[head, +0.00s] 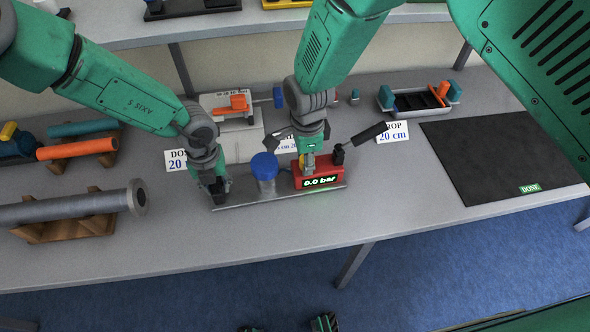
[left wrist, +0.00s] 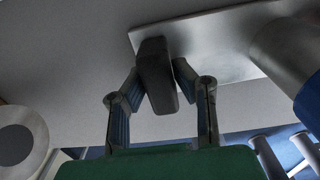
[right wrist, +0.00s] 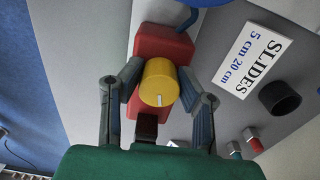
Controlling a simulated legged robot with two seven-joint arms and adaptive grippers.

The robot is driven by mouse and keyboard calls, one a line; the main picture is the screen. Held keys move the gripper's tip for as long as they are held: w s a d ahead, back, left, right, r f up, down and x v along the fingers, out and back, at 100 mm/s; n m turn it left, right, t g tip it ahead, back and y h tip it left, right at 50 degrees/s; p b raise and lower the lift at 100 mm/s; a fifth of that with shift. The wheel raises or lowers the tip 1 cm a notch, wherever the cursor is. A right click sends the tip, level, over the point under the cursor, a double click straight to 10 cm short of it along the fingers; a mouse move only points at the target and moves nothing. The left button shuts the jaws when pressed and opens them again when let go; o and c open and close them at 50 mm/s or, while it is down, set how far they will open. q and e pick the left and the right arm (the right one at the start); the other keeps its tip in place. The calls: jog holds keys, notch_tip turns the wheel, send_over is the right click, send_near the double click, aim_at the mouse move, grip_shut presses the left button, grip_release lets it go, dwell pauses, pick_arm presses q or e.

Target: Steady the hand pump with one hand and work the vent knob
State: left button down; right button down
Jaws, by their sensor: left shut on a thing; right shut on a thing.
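The hand pump has a red body (head: 330,181) reading "0.0 bar", a blue-capped cylinder (head: 266,172) and a tilted black lever (head: 366,136) on a grey base plate (head: 240,203). My left gripper (head: 217,188) is shut on a black grip block at the plate's left end; the block (left wrist: 155,75) shows between its fingers in the left wrist view. My right gripper (head: 309,164) is shut on the yellow vent knob above the red body. In the right wrist view the knob (right wrist: 159,80) sits between both fingers, a white mark on its face pointing toward my palm.
A grey flanged pipe (head: 75,207) lies on wooden cradles at left, with an orange tube (head: 77,149) behind. Label cards, including a "SLIDES" card (right wrist: 251,55), stand behind the pump. A black mat (head: 500,150) lies at right. The table front is clear.

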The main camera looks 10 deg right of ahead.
pick_arm(q)
jog(key=shift+d+r, duration=0.15)
jog(key=shift+d, duration=0.45)
pick_arm(e)
jog(key=m, duration=0.2)
jog(key=shift+a+m, duration=0.25)
jog(key=shift+m, duration=0.05)
pick_arm(q)
jog(key=shift+a, duration=0.1)
pick_arm(e)
jog(key=c, duration=1)
grip_release()
jog(key=shift+c, duration=0.2)
pick_arm(q)
jog(key=shift+a, duration=0.1)
pick_arm(e)
jog(key=shift+d, duration=0.15)
pick_arm(q)
jog(key=shift+a, duration=0.1)
